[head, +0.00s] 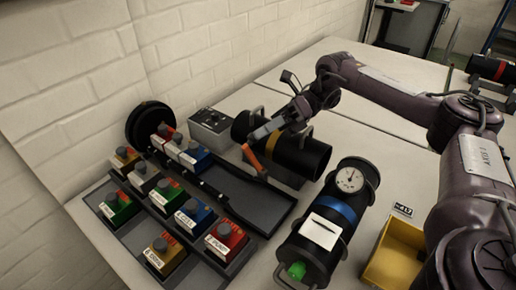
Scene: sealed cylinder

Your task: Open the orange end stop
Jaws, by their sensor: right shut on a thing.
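The orange end stop (252,160) is a slim orange piece standing tilted at the right end of a dark rail, in the middle of the head view. My right gripper (254,139) reaches in from the upper right, over the dark cylinder with an orange band (303,157). Its fingers are shut at the upper end of the orange end stop; the exact contact is small and partly hidden. My left gripper is not in view.
A rack of coloured labelled blocks (155,215) stands left of the rail. A grey control box (210,122) is by the wall. A cylinder with a gauge (331,215) and a yellow bin (393,258) are at the right. Bare table lies beyond.

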